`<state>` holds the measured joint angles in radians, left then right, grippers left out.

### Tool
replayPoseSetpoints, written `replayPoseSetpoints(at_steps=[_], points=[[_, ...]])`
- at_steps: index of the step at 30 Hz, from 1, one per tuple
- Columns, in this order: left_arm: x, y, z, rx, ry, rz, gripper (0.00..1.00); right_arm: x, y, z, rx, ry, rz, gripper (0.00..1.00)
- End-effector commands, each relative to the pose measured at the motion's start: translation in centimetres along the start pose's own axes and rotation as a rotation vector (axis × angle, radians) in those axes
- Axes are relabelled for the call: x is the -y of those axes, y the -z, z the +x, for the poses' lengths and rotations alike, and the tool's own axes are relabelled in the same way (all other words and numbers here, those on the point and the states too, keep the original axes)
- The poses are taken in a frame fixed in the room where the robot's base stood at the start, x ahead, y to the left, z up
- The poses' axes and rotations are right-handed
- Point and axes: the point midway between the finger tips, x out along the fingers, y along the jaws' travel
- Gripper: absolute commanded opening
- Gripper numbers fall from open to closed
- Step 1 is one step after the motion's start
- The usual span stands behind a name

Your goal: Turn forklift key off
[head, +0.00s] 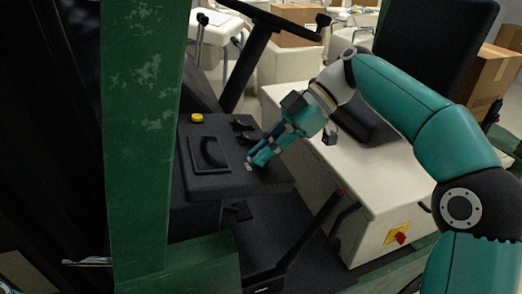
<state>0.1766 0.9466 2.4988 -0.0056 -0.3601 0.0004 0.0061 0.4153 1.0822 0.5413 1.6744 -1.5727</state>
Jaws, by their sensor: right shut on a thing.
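The forklift's dark control console (215,183) is in the middle of the head view. It bears a yellow button (197,117), a curved dark part and small black levers. My right gripper (253,163) is at the console's right side, pointing down and left, with its fingertips at the console top. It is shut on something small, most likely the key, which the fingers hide. A small light-coloured mark shows on the console just beside the fingertips.
A green forklift post (143,140) stands left of the console. A steering wheel (275,22) is above it. The black seat (432,50) and its cream base (375,205) are to the right, under my right arm. Cardboard boxes (490,75) stand behind.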

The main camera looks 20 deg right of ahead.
Motion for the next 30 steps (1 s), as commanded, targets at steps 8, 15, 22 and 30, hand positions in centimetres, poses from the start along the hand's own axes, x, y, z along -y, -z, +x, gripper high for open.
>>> replayPoseSetpoints(at_steps=[8, 15, 22, 30], points=[[0.0, 0.0, 0.0, 0.0, 0.0, 0.0, 0.4, 0.0, 0.0, -0.1, 0.002, -0.003, 0.0, 0.33], [0.0, 0.0, 0.0, 0.0, 0.0, 0.0, 0.4, 0.0, 0.0, -0.1, 0.001, -0.002, 0.001, 0.33], [0.0, 0.0, -0.1, 0.0, 0.0, 0.0, 0.4, -0.1, 0.0, -1.5, 0.0, -0.005, 0.0, 0.33], [0.0, 0.0, -0.1, 0.0, 0.0, 0.0, 0.4, -0.2, -0.1, -5.0, 0.002, -0.006, 0.0, 0.33]])
